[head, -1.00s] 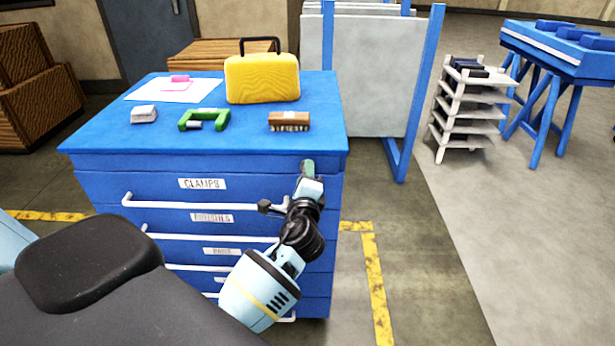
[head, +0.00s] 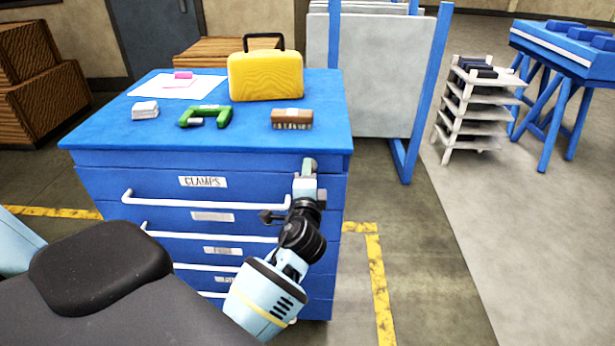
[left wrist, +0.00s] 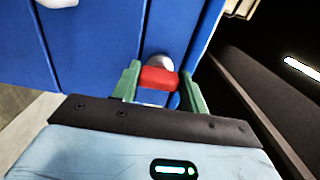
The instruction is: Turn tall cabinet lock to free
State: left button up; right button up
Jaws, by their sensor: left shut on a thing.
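A blue drawer cabinet (head: 120,160) stands in front of me, its top drawer labelled CLAMPS. A small red lock piece (left wrist: 158,78) sits on the cabinet's blue front in the left wrist view, with a silvery round part (left wrist: 160,61) just behind it. My left gripper (head: 309,168) is at the upper right of the cabinet front. In the left wrist view its green fingers (left wrist: 158,88) are on both sides of the red piece, shut on it. In the head view the gripper hides the lock. My right gripper is not in view.
A yellow case (head: 265,77), a green clamp (head: 205,116), a brush (head: 292,119) and a white block (head: 145,110) lie on the cabinet top. White drawer handles (head: 205,200) stick out beside my left wrist. Floor to the right is clear before a shelf rack (head: 470,115).

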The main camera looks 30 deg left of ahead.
pick_arm(q)
jog(key=o, duration=1)
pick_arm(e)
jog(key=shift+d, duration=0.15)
pick_arm(q)
jog(key=v, duration=0.8)
jog(key=shift+b, duration=0.35)
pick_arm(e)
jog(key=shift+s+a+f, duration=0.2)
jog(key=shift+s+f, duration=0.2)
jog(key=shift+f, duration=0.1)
pick_arm(q)
jog(key=shift+w+a, duration=0.1)
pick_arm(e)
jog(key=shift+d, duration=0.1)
